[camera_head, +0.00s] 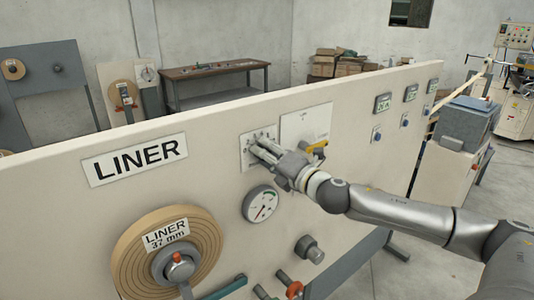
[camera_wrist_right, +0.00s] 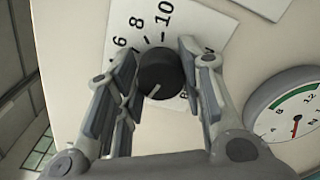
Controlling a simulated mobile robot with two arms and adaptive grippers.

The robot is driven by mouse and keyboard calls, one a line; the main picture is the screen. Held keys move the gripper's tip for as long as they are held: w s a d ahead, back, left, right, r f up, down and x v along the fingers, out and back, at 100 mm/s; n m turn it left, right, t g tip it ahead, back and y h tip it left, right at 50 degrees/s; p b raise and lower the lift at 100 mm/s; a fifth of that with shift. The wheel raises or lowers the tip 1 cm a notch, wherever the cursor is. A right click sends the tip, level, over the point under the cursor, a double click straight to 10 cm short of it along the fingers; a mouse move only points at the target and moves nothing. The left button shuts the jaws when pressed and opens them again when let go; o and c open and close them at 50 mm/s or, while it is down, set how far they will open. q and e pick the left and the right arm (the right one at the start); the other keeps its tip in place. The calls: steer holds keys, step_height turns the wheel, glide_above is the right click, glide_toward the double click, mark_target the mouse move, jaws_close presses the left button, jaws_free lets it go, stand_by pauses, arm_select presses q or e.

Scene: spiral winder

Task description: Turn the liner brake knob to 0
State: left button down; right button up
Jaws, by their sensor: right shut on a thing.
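The liner brake knob (camera_wrist_right: 160,74) is a round black knob with a white pointer line, on a white numbered dial plate (camera_wrist_right: 125,30). In the right wrist view it sits between the two fingers of my right gripper (camera_wrist_right: 157,72), which is shut on it. The pointer line is towards the lower left of the knob; the digits 6, 8 and 10 show, and the rest of the scale is partly hidden by the fingers. In the head view the dial plate (camera_head: 246,157) is on the cream panel and my right gripper (camera_head: 258,150) covers the knob. My left gripper is not in view.
The cream panel (camera_head: 215,150) carries a LINER sign (camera_head: 135,160), a round pressure gauge (camera_head: 261,205) just below the dial plate, and a yellow-handled switch (camera_head: 317,148) beside my right gripper. A liner roll (camera_head: 125,265) sticks out at the lower left.

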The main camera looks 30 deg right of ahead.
steer(key=shift+f, duration=0.1)
steer(key=o, duration=1)
steer(key=shift+o, duration=0.2)
